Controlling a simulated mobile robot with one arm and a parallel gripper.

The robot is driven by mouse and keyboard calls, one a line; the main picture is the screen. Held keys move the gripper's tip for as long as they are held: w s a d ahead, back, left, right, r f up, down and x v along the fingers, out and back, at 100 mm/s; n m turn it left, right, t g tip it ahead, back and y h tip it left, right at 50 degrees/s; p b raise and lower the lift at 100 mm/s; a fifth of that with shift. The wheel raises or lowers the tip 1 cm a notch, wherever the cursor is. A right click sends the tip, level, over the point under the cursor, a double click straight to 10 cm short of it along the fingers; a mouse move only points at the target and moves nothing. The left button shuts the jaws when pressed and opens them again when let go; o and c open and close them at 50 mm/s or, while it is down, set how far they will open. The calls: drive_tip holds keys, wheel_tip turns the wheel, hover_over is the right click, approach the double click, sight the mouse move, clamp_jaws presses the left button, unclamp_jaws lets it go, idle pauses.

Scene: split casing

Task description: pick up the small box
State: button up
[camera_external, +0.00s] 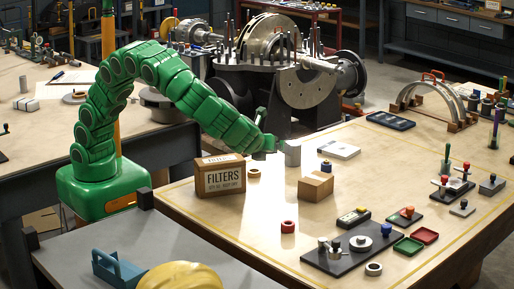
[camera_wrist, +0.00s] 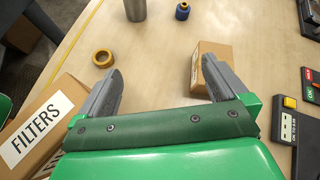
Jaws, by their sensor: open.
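The small box (camera_external: 316,186) is a plain brown cardboard box standing on the wooden table right of the FILTERS box. In the wrist view the small box (camera_wrist: 214,52) is at upper right, partly covered by my right finger. My gripper (camera_wrist: 158,68) is open with nothing between its fingers, and bare table shows in the gap. In the external view my gripper (camera_external: 266,146) is above the table, left of and behind the small box. I cannot tell from the wrist view how far the right finger is from the box.
The larger FILTERS box (camera_external: 220,178) stands close on the left. A tan ring (camera_external: 253,173), a grey cylinder (camera_external: 292,153) and a blue item (camera_external: 326,167) are nearby. Black trays with parts (camera_external: 340,262) lie toward the front right.

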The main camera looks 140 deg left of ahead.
sight(318, 177)
drive_tip(key=w+a+f+m, duration=0.1)
drive_tip(key=w+f, duration=0.1)
drive_tip(key=w, duration=0.1)
drive_tip(key=w+a+f+m+y, duration=0.1)
drive_tip(key=w+f, duration=0.1)
drive_tip(key=w, duration=0.1)
drive_tip(key=w+a+f+m+y, duration=0.1)
drive_tip(key=w+a+f+m, duration=0.1)
drive_tip(key=w, duration=0.2)
drive_tip(key=shift+f+t, duration=0.35)
drive_tip(key=shift+t, duration=0.05)
drive_tip(key=shift+x, duration=3.95)
drive_tip(key=shift+f, duration=0.1)
drive_tip(key=c, duration=1.5)
drive_tip(key=shift+o, duration=0.2)
drive_tip(key=shift+r, duration=0.45)
drive_tip(key=r, duration=0.3)
drive_tip(key=shift+s+d, duration=0.15)
drive_tip(key=shift+s, duration=0.1)
drive_tip(key=s+d+r, duration=0.6)
drive_tip(key=s+r, duration=0.3)
drive_tip(key=s, duration=0.2)
drive_tip(key=shift+s+d, duration=0.35)
drive_tip(key=shift+s, duration=0.05)
